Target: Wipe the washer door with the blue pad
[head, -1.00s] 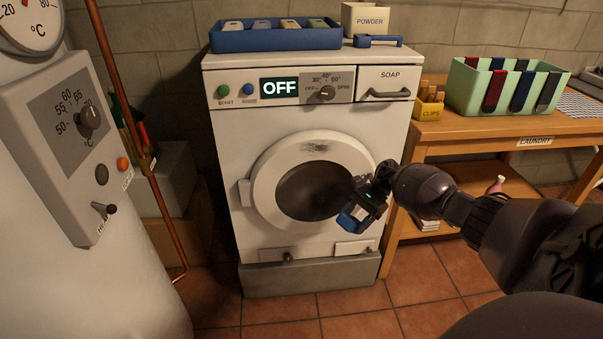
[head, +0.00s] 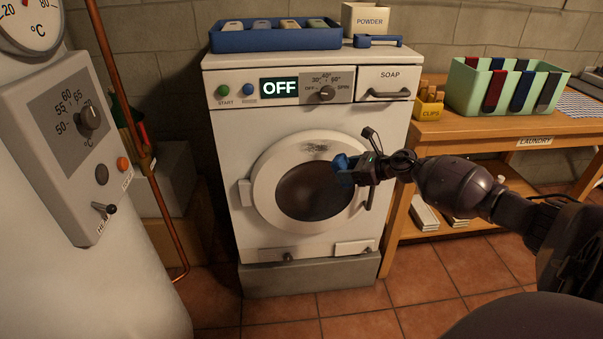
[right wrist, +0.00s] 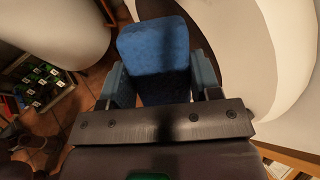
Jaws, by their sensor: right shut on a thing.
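The washer (head: 240,155) stands against the wall with its round white-rimmed door (head: 262,180) closed. A dark grey smudge (head: 318,149) shows on the upper rim of the door. My right gripper (head: 352,172) is shut on the blue pad (head: 343,164) in front of the right side of the door, below and right of the smudge. In the right wrist view the pad (right wrist: 153,50) sits between the fingers, and the curved white door rim (right wrist: 285,50) is to its right. I cannot tell whether the pad touches the door. My left gripper is not in view.
A blue tray (head: 275,41) with several pads, a powder box (head: 366,19) and a blue scoop (head: 377,41) are on the washer. A wooden table (head: 480,126) stands to the right. The boiler (head: 85,270) and a copper pipe (head: 168,222) are left.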

